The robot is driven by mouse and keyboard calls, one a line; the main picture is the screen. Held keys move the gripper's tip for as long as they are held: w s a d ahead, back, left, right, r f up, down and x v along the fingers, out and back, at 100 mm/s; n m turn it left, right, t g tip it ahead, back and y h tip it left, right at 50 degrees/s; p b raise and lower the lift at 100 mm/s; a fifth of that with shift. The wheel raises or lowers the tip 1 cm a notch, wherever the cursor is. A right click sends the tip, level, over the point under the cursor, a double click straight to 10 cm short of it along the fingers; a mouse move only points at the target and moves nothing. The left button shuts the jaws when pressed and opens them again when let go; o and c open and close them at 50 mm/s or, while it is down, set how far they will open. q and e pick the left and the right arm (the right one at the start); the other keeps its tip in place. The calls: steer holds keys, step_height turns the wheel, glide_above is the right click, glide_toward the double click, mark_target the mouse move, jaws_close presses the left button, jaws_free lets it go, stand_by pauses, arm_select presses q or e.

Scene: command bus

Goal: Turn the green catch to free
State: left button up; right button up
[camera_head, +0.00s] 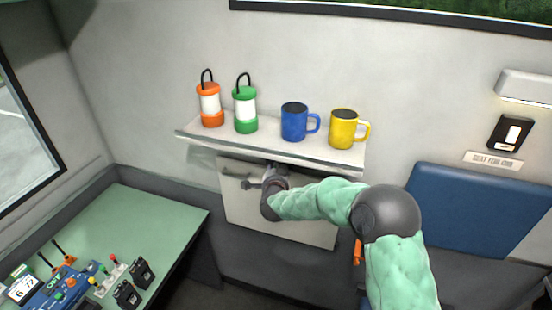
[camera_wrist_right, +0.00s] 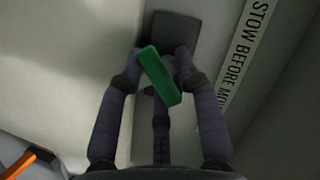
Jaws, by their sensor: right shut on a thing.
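The green catch (camera_wrist_right: 160,76) is a flat bar that lies tilted between the fingers of my right gripper (camera_wrist_right: 158,68) in the right wrist view. A dark plate (camera_wrist_right: 176,28) is behind it. The fingers are shut on the catch from both sides. In the head view my right gripper (camera_head: 272,172) is under the shelf, against the top of the pale panel (camera_head: 285,222); there the catch is hidden by the gripper and the shelf. My left gripper is not in view.
The shelf (camera_head: 215,138) just above my gripper holds an orange lantern (camera_head: 210,106), a green lantern (camera_head: 245,110), a blue mug (camera_head: 293,122) and a yellow mug (camera_head: 342,129). A "STOW BEFORE" sign (camera_wrist_right: 243,50) is beside the catch. A green desk (camera_head: 150,225) stands left; a blue seat (camera_head: 470,212) right.

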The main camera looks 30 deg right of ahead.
steer(key=n+g+p, duration=0.1)
steer(key=n+p, duration=0.1)
steer(key=p, duration=0.2)
steer(key=n+g+h+p, duration=0.1)
steer(key=p, duration=0.3)
steer(key=n+g+p, duration=0.1)
steer(key=n+p, duration=0.1)
steer(key=p, duration=0.2)
steer(key=shift+s+a+f+n+p, duration=0.25)
steer(key=shift+f+n+p, duration=0.05)
steer(key=shift+f+p, duration=0.1)
steer(key=shift+d+f+n+g+h+p, duration=0.1)
steer(key=shift+n+g+h+p, duration=0.55)
steer(key=shift+p, duration=0.55)
steer(key=o, duration=1)
steer(key=shift+s, duration=0.1)
steer(key=shift+c, duration=0.2)
steer(key=shift+o, duration=0.6)
steer(key=shift+d, duration=0.1)
steer(key=shift+d+r, duration=0.1)
steer(key=shift+r, duration=0.15)
steer(key=v, duration=1.2)
